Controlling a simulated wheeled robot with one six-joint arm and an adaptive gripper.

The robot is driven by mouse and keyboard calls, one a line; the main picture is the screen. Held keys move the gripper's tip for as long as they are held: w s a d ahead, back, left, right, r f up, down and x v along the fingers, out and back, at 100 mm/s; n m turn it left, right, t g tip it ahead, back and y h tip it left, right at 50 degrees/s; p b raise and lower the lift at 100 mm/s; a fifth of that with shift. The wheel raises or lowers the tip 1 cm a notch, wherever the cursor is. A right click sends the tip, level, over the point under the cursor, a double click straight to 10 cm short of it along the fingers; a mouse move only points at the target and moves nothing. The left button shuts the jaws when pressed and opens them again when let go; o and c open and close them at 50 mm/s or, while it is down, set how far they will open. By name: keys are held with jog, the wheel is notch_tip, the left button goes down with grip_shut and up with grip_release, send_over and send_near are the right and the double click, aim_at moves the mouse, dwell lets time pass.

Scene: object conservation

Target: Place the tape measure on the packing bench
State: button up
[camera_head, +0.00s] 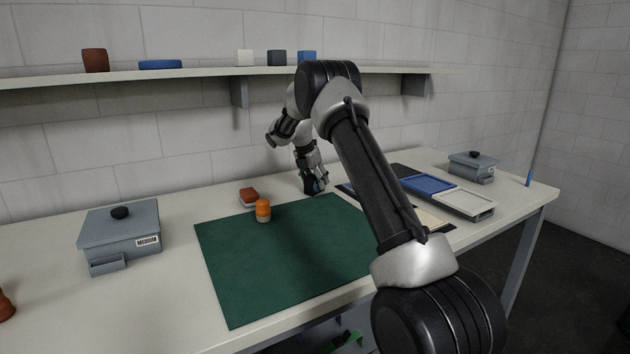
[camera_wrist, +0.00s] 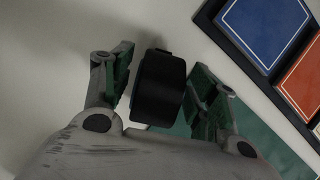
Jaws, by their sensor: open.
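A black rounded object (camera_wrist: 158,88), which looks like the tape measure, sits between the two fingers of my gripper (camera_wrist: 160,85) in the wrist view. The fingers stand open on either side of it, with a narrow gap showing at the left finger. In the head view my gripper (camera_head: 318,186) points down at the bench top, just behind the green mat; the dark object there is hard to tell from the fingers. The pale bench (camera_head: 175,290) carries the green mat (camera_head: 285,255).
An orange-topped item (camera_head: 263,211) and a reddish block (camera_head: 249,196) are left of my gripper. A grey lidded box (camera_head: 120,237) stands at left, another (camera_head: 472,166) at far right. A tray with blue and white panels (camera_head: 432,185) lies right. A wall shelf (camera_head: 200,76) runs behind.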

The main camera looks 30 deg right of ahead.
jog(key=s+v, duration=0.1)
jog(key=v, duration=1.2)
jog(key=s+a+r+m+y, duration=0.1)
jog(key=s+r+m, duration=0.35)
jog(key=s, duration=0.25)
jog(key=s+a+r+m, duration=0.2)
jog(key=s+r+m, duration=0.1)
jog(key=s+r, duration=0.4)
jog(key=s+a+m+t+y, duration=0.25)
jog(key=s+m, duration=0.45)
jog(key=s, duration=1)
jog(key=s+a+f+m, duration=0.1)
jog(key=s+f+m, duration=0.2)
jog(key=s, duration=0.6)
jog(key=s+a+f+m, duration=0.2)
jog(key=s+f+m, duration=0.2)
jog(key=s, duration=0.5)
jog(key=shift+s+a+m+y, duration=0.3)
jog(key=shift+a+m+y, duration=0.05)
jog(key=shift+m, duration=0.3)
